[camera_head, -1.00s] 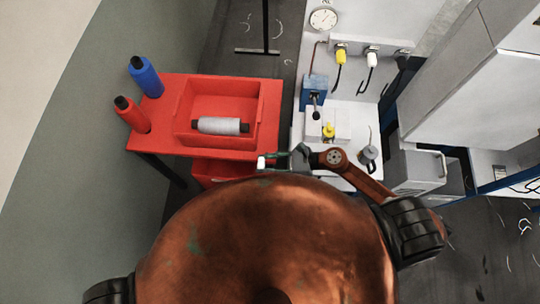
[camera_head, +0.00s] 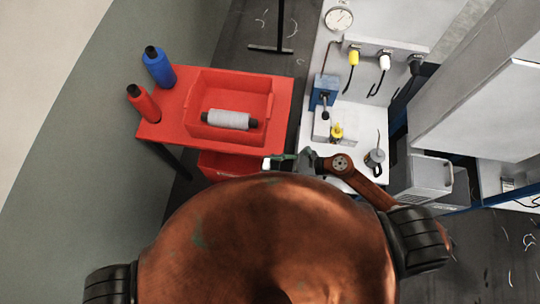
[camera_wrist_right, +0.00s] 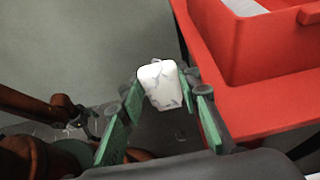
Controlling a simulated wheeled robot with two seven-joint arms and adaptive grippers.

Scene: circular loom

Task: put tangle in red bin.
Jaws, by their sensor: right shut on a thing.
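My right gripper (camera_head: 279,162) is shut on a small white piece with dark crack-like lines, probably the tangle (camera_wrist_right: 160,84). The piece sits between its green fingers (camera_wrist_right: 166,98) and also shows as a white spot in the head view (camera_head: 267,164). It is held beside the red table's edge, over the floor in the wrist view. A red bin (camera_head: 222,171) stands low under the table's front edge, mostly hidden by my body and the tabletop. A brown arm of mine shows at left in the wrist view; its gripper's state is unclear.
The red table (camera_head: 175,128) carries a red tray (camera_head: 258,82) with a grey spool (camera_head: 228,119) in it. A white machine bench (camera_head: 358,140) with levers is at right.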

